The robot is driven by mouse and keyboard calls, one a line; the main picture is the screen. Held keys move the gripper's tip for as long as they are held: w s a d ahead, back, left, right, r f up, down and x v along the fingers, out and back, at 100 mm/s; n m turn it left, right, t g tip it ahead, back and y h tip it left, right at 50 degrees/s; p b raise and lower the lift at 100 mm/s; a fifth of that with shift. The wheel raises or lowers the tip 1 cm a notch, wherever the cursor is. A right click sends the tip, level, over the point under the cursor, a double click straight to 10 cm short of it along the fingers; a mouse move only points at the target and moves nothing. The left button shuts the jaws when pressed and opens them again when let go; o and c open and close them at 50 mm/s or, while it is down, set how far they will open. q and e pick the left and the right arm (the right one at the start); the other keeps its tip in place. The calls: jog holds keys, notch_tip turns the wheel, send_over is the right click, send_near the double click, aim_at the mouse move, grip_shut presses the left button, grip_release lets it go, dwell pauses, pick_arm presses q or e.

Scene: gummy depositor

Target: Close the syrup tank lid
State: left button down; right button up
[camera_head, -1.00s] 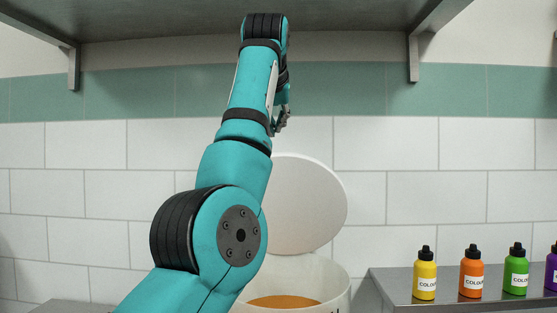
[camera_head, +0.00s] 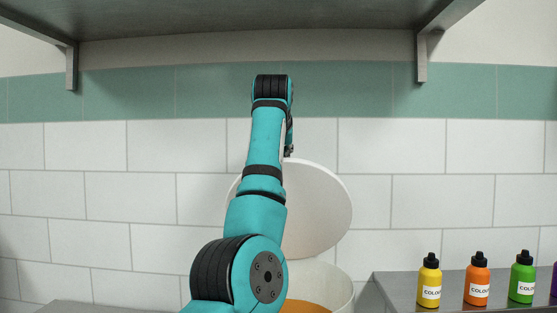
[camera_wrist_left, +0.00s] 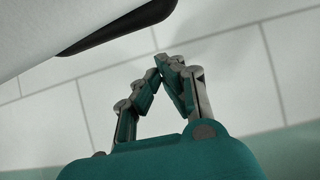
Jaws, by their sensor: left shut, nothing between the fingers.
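The round white tank lid (camera_head: 318,208) stands raised, tilted up at the back of the white syrup tank (camera_head: 340,285). Orange syrup shows inside the tank. My left arm hides the left part of both. My left gripper (camera_head: 289,150) is at the lid's upper edge in the head view, mostly hidden behind my arm; contact cannot be told there. In the left wrist view the left gripper (camera_wrist_left: 165,72) has its fingertips together with nothing between them. A pale surface, probably the lid (camera_wrist_left: 50,28), with a dark bar along it, lies just beyond the fingertips. My right gripper is not in view.
A grey shelf (camera_head: 240,28) with brackets hangs above the arm. At the right, a metal counter (camera_head: 400,285) carries several colour bottles, including yellow (camera_head: 429,282), orange (camera_head: 477,280) and green (camera_head: 522,279). A tiled wall (camera_head: 130,195) stands behind.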

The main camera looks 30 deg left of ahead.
pick_arm(q)
jog(key=shift+s+d+f, duration=0.3)
jog(key=shift+s+f, duration=0.05)
jog(key=shift+s, duration=0.2)
jog(key=shift+s+d+f, duration=0.3)
jog(key=shift+s+f, duration=0.05)
jog(key=shift+s, duration=0.15)
jog(key=shift+s+d+r, duration=0.1)
jog(key=shift+s, duration=0.05)
